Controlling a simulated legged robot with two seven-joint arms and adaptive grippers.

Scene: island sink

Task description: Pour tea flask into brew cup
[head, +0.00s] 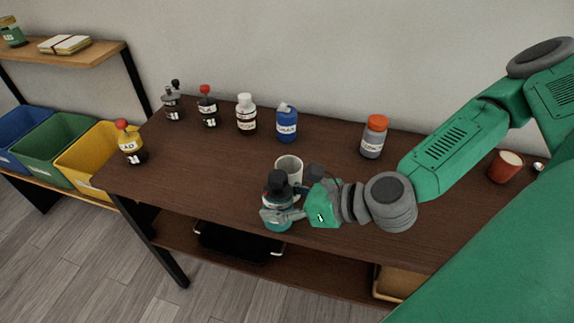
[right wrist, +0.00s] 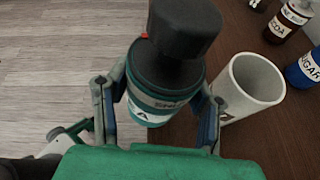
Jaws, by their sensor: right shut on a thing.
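The flask (head: 278,188) is teal with a black cap, and it stands about upright near the front edge of the table. My right gripper (head: 283,216) is shut around its body. In the right wrist view the flask (right wrist: 160,85) sits between the two fingers of the right gripper (right wrist: 158,108); its label is only partly readable. A white cup (head: 289,167) stands upright just behind the flask. In the right wrist view the cup (right wrist: 248,88) is close to the right of the flask and looks empty inside. My left gripper is not in view.
Several labelled bottles stand along the back, including a blue one (head: 287,123) and an orange-capped one (head: 374,137). A red-capped bottle (head: 130,144) is at the left end. A red cup (head: 505,166) is at the right. The table (head: 190,165) is clear at left centre.

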